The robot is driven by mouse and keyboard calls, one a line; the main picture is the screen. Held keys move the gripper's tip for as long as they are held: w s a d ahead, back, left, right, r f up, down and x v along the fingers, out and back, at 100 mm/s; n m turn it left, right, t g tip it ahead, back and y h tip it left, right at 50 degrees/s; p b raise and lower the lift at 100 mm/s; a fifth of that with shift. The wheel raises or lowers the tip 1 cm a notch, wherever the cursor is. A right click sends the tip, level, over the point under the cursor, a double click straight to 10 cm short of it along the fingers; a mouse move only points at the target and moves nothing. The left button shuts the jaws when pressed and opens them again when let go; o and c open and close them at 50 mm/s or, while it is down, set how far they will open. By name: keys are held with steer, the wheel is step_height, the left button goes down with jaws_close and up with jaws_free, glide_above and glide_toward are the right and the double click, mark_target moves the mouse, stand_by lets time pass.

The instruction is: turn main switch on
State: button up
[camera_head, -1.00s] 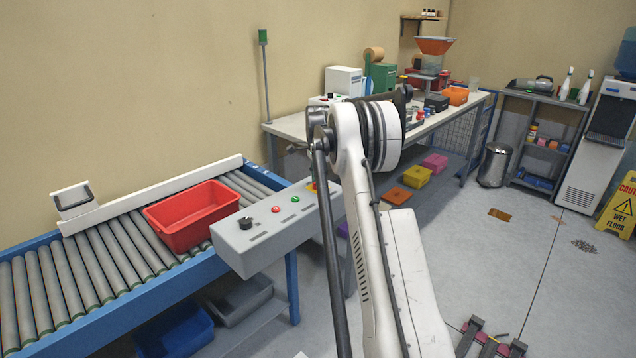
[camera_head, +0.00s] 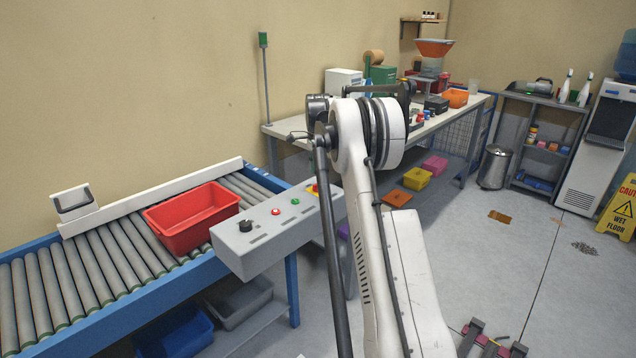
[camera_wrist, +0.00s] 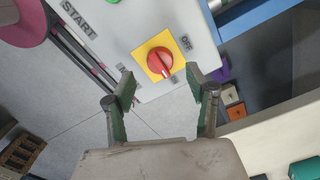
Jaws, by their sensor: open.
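The main switch is a red rotary knob (camera_wrist: 160,62) on a square yellow plate (camera_wrist: 165,41) in the wrist view. A lighter mark runs along the knob; I cannot tell surely which setting it stands at. The word OFF is printed beside the plate, and another label on the opposite side is partly hidden. My gripper (camera_wrist: 161,78) is open and empty, its two fingers apart on the near side of the knob, seemingly not touching it. In the head view the switch (camera_head: 314,188) sits at the right end of the grey control box (camera_head: 240,264), partly behind my arm.
The box also carries a black knob (camera_head: 245,225), a red button (camera_head: 276,211) and a green button (camera_head: 295,201). A red bin (camera_head: 192,238) stands on the roller conveyor (camera_head: 105,267) beside it. A workbench (camera_head: 290,127) stands behind.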

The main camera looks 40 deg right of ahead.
mark_target(318, 183)
step_height(318, 183, up, 8)
steer(key=shift+f, duration=0.25)
steer(key=shift+r, duration=0.1)
stand_by(0.4)
steer(key=s+a+r+n+t, duration=0.1)
steer(key=s+a+r+n, duration=0.3)
steer(key=a, duration=0.5)
steer(key=s+a+r+n+t+h, duration=0.1)
steer(key=s+a+r+n, duration=0.3)
steer(key=a, duration=0.6)
steer(key=s+a+r+n+t, duration=0.1)
steer(key=s+a+r+n, duration=0.1)
steer(key=s+a+r, duration=0.5)
steer(key=s+a+f+n+t, duration=0.1)
steer(key=s+a+f+n, duration=0.15)
steer(key=s+a, duration=0.4)
steer(key=s+a+f+n+t, duration=0.1)
steer(key=s+a+n, duration=0.35)
steer(key=a, duration=0.25)
steer(key=s+a+f+n+t, duration=0.1)
steer(key=s+a+f+n, duration=0.1)
steer(key=s, duration=0.4)
steer(key=s+a+f+n+t+y, duration=0.1)
steer(key=s+a+f+n, duration=0.1)
steer(key=s+a+f, duration=0.3)
step_height(318, 183, down, 3)
steer(key=shift+s+r, duration=0.2)
steer(key=shift+s, duration=0.8)
